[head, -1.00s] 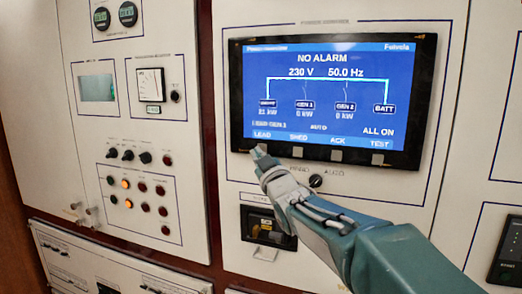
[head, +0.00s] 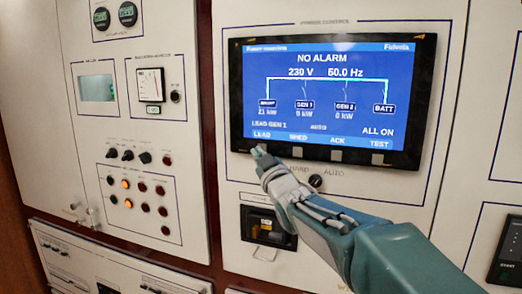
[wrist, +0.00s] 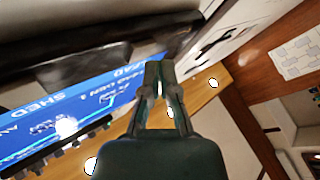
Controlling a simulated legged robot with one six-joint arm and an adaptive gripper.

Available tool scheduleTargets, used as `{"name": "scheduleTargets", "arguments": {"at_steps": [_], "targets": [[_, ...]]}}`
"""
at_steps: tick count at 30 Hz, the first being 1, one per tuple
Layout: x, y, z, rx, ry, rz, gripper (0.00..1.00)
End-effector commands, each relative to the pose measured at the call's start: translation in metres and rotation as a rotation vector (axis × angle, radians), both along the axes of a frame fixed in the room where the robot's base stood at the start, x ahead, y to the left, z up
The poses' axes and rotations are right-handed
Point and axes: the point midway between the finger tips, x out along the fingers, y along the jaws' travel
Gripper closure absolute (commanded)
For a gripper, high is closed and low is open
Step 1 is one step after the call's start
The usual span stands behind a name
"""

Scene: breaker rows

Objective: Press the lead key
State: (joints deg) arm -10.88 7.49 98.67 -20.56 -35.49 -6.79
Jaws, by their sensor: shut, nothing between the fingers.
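A black-framed display (head: 335,95) is set in the white panel, with a lit blue screen reading NO ALARM and LEAD GEN 1. The LEAD label (head: 262,134) is at the lower left of the screen. The lead key below it is hidden behind my fingertips. My gripper (head: 257,150) is shut and empty, its tips over the lower left bezel just under that label. I cannot tell whether they touch the key. In the wrist view my shut fingers (wrist: 160,68) point at the bezel by the tilted screen (wrist: 85,105).
Three grey keys stand to the right along the bezel, under SHED (head: 297,152), ACK (head: 336,155) and TEST (head: 377,158). A rotary HAND/AUTO switch (head: 316,181) sits just below. A breaker (head: 266,227) is under the arm. Knobs and lamps (head: 137,190) fill the left panel.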

Motion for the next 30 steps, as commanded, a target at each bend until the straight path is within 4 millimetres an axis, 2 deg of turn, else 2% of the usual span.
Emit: {"name": "scheduleTargets", "arguments": {"at_steps": [30], "targets": [[0.0092,-0.0043,0.0008,0.0,0.001,0.0,1.0]]}}
